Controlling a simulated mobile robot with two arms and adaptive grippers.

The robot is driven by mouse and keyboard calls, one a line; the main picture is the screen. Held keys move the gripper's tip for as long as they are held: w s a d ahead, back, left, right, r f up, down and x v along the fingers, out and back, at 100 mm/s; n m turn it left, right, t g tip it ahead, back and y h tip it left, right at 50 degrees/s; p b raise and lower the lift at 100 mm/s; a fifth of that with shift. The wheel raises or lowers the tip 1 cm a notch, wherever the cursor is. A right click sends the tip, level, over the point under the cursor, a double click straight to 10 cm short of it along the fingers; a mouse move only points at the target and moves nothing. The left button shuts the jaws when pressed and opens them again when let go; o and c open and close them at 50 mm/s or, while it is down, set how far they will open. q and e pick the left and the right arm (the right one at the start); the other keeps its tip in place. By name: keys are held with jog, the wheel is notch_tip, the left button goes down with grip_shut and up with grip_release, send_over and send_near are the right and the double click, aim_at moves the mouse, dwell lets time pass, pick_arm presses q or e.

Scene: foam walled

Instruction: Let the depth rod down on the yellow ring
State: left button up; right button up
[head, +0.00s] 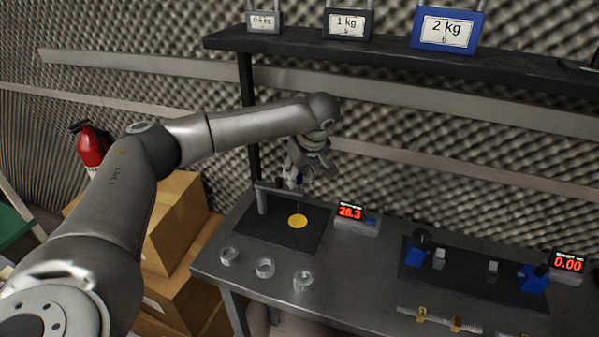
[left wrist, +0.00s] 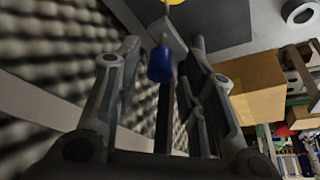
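The yellow ring (head: 297,221) looks like a flat yellow disc on a dark base plate (head: 262,238) at the bench's left end. A sliver of it shows at the top of the left wrist view (left wrist: 175,2). The depth rod has a blue knob (left wrist: 160,66) and a thin metal shaft; in the head view it is mostly hidden by my gripper above the ring. My left gripper (head: 312,170) is above the stand. In the left wrist view its fingers (left wrist: 164,45) are spread, one on each side of the knob, with gaps visible. My right gripper is out of view.
A stand post (head: 262,200) rises from the plate. A box with a red display (head: 352,213) stands right of it. Several clear rings, including one at the front (head: 303,280), lie along the front edge. A dark shelf (head: 400,55) holding weights runs behind.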

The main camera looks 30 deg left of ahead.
pick_arm(q)
jog(key=c, duration=0.5)
jog(key=shift+f+b, duration=0.85)
jog(key=shift+f, duration=0.6)
jog(key=shift+c, duration=0.2)
jog(key=shift+r, duration=0.1)
jog(key=o, duration=0.8)
jog(key=shift+r, duration=0.1)
jog(key=v, duration=1.2)
